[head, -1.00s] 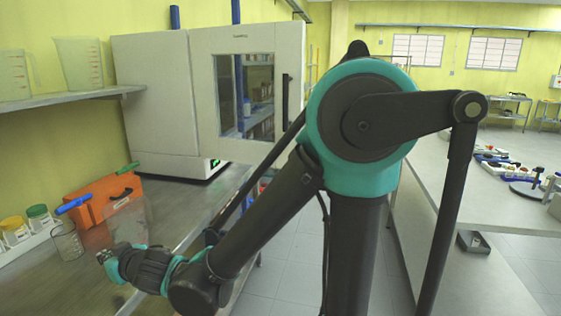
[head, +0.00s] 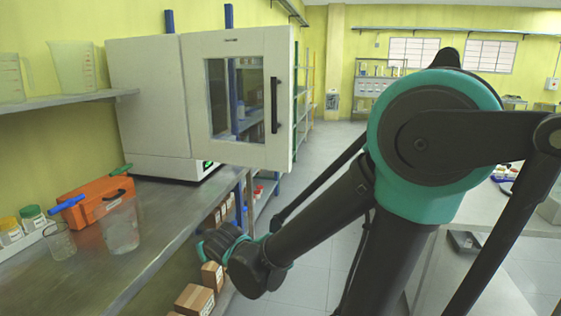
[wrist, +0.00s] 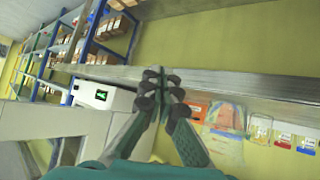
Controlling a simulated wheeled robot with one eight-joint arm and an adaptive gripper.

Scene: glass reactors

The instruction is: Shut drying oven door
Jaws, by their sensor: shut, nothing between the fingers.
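The drying oven (head: 150,98) is a white box on the left bench. Its door (head: 237,148) stands open, swung out past the bench edge, with a glass window and a dark upright handle (head: 275,105) near its free edge. In the wrist view the oven's lower body shows with a lit green display (wrist: 102,95), and a white panel, probably the door (wrist: 50,123), lies at lower left. My gripper (wrist: 162,78) is shut and empty, its fingertips together. In the head view it is near the bench edge, below and apart from the door, its fingertips not clear.
On the bench (head: 165,215) are an orange box (head: 97,200), clear beakers (head: 121,228) and lidded jars (head: 33,220). A shelf (head: 60,101) holds jugs. Cartons (head: 195,299) sit beneath the bench. The floor (head: 315,215) beyond the door is clear.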

